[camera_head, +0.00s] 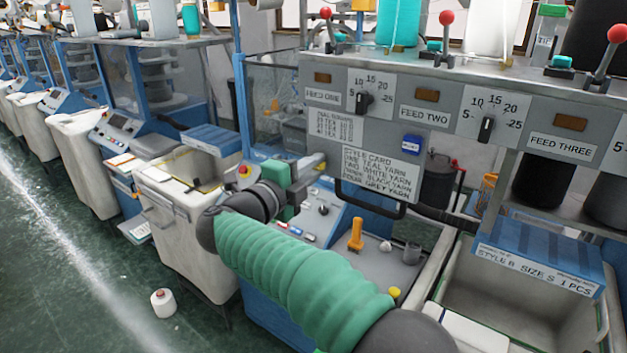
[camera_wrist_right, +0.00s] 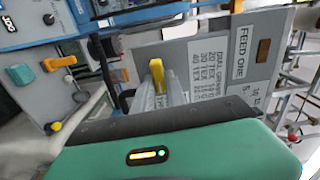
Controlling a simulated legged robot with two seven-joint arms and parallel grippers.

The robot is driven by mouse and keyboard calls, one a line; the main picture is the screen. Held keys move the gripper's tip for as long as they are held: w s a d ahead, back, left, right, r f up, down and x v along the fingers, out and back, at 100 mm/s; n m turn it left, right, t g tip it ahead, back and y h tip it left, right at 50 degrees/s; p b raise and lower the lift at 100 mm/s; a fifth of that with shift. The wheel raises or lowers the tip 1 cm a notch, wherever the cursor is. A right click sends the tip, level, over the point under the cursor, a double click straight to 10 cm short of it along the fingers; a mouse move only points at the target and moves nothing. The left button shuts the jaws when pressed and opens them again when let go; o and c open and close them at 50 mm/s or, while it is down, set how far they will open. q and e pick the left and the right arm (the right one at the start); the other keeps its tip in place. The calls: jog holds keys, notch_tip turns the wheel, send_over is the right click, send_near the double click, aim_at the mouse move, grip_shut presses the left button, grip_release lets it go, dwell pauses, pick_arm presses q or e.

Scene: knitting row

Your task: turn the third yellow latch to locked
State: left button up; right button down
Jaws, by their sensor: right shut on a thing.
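My right gripper (camera_head: 314,163) reaches the front of the grey machine panel, left of the style card. In the right wrist view its fingers (camera_wrist_right: 164,92) are shut on a yellow latch (camera_wrist_right: 157,72) beside the yarn chart. The fingers hide part of that latch, and I cannot tell which way it is turned. My left gripper is in neither view.
The panel has black dials (camera_head: 363,99) and feed labels, with a style card (camera_head: 380,174) below. Red-knobbed levers (camera_head: 446,18) stand above. A grey bin (camera_head: 530,300) is at the lower right. A white cone (camera_head: 163,303) lies on the green floor.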

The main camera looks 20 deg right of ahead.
jog(key=shift+a+f+m+b, duration=0.1)
jog(key=shift+f+m+b, duration=0.2)
jog(key=shift+f, duration=0.1)
jog(key=c, duration=1.6)
grip_release()
jog(key=shift+r, duration=0.1)
jog(key=shift+c, duration=0.2)
jog(key=shift+o, duration=1.2)
jog(key=shift+s, duration=0.15)
jog(key=shift+o, duration=0.2)
jog(key=shift+r, duration=0.2)
jog(key=shift+a, duration=0.1)
